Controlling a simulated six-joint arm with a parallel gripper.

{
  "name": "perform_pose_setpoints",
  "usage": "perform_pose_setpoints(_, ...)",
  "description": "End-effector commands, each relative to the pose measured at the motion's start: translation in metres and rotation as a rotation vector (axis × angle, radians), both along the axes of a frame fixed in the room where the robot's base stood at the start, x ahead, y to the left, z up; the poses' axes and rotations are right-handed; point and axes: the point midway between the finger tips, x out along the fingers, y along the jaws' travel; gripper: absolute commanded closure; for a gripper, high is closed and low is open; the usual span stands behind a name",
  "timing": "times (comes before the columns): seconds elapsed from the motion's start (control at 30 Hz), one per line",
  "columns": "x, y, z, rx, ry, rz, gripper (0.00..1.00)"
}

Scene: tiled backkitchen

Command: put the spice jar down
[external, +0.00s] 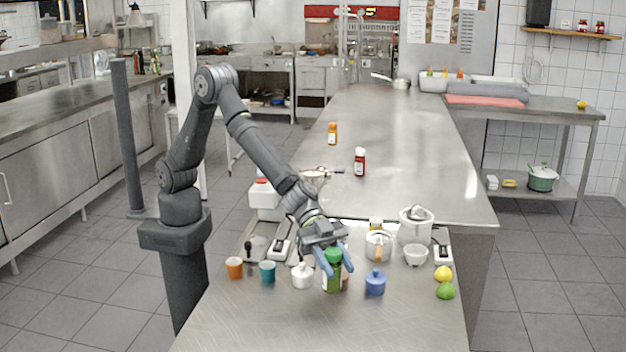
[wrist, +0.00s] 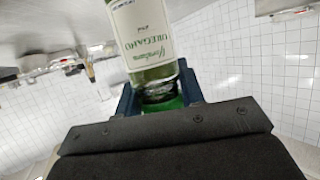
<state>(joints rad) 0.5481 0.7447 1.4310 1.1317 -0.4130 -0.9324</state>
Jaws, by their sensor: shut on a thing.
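The spice jar (external: 332,280) is a green-capped jar with a green-and-white label reading oregano. My gripper (external: 334,262) points down with its blue fingers on both sides of the jar's upper part and is shut on it. The jar stands roughly upright over the front steel counter (external: 290,325); I cannot tell whether its base touches the counter. In the wrist view the jar (wrist: 142,40) appears upside down, its green cap between the fingers (wrist: 160,100) and partly hidden.
A white lidded pot (external: 302,276) is left of the jar, with teal (external: 267,272) and orange (external: 234,268) cups beyond. A blue lidded pot (external: 375,283), lemon (external: 443,273) and lime (external: 446,291) are right. A pinkish object (external: 345,282) is close behind the jar.

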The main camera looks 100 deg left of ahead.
Motion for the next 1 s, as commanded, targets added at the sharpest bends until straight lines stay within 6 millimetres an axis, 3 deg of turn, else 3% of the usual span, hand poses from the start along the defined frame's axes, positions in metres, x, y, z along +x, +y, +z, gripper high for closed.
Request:
perform_pose_setpoints(0.23, 0.000, 0.000, -0.034, 0.001, 0.002, -0.001, 0.90)
perform_pose_setpoints(0.63, 0.000, 0.000, -0.040, 0.002, 0.001, 0.000, 0.90)
perform_pose_setpoints(0.67, 0.000, 0.000, -0.041, 0.002, 0.001, 0.000, 0.63)
perform_pose_setpoints(0.77, 0.000, 0.000, -0.040, 0.002, 0.001, 0.000, 0.43)
perform_pose_setpoints(1.0, 0.000, 0.000, -0.040, 0.002, 0.001, 0.000, 0.43)
